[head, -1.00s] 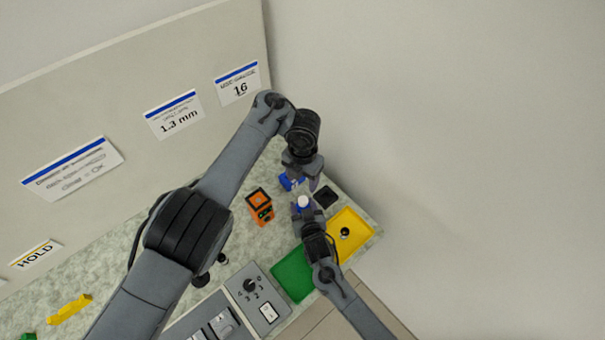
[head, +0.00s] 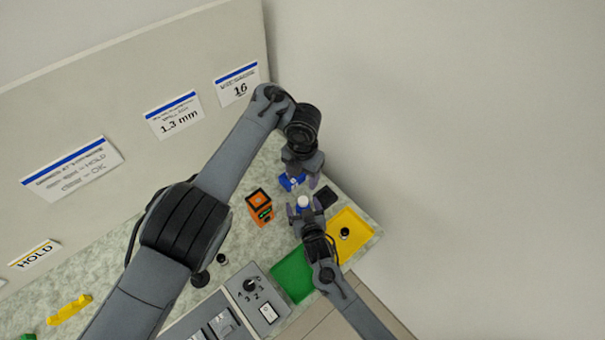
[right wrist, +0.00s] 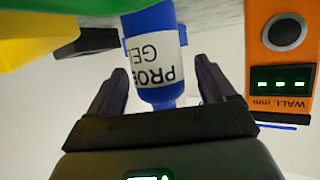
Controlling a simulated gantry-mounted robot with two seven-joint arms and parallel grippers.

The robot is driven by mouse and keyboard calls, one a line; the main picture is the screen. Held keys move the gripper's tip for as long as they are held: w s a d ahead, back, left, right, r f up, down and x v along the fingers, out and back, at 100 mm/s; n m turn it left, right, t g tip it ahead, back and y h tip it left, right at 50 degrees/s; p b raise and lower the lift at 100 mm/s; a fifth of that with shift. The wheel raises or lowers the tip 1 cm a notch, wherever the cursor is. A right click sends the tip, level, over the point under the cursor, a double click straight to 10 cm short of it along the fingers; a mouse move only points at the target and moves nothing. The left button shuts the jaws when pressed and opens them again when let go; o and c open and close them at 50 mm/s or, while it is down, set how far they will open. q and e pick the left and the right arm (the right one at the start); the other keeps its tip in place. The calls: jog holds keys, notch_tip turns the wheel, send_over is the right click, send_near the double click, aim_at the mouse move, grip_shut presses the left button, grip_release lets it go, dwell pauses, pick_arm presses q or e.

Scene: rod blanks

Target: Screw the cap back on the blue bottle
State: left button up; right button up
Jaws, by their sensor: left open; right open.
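The blue bottle (right wrist: 153,50) with a white printed label shows in the right wrist view, upside down in the picture, its narrow end toward my palm. My right gripper (right wrist: 158,80) is open, with one finger on each side of the bottle and gaps between. In the head view a small white round piece (head: 303,201), which looks like the cap, shows between the fingers of my right gripper (head: 305,207). Whether it sits on the bottle's neck is hidden. My left gripper (head: 303,179) is open above it in the picture, beside a blue piece (head: 290,182) that I cannot identify.
An orange device (head: 260,206) stands left of the grippers. A grey dial box (head: 258,298) is at the lower left. A wall panel stands behind.

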jog(key=shift+s, duration=0.1)
jog(key=p+v, duration=0.2)
jog(key=v, duration=0.8)
jog(key=shift+s, duration=0.3)
jog(key=shift+d+r, duration=0.15)
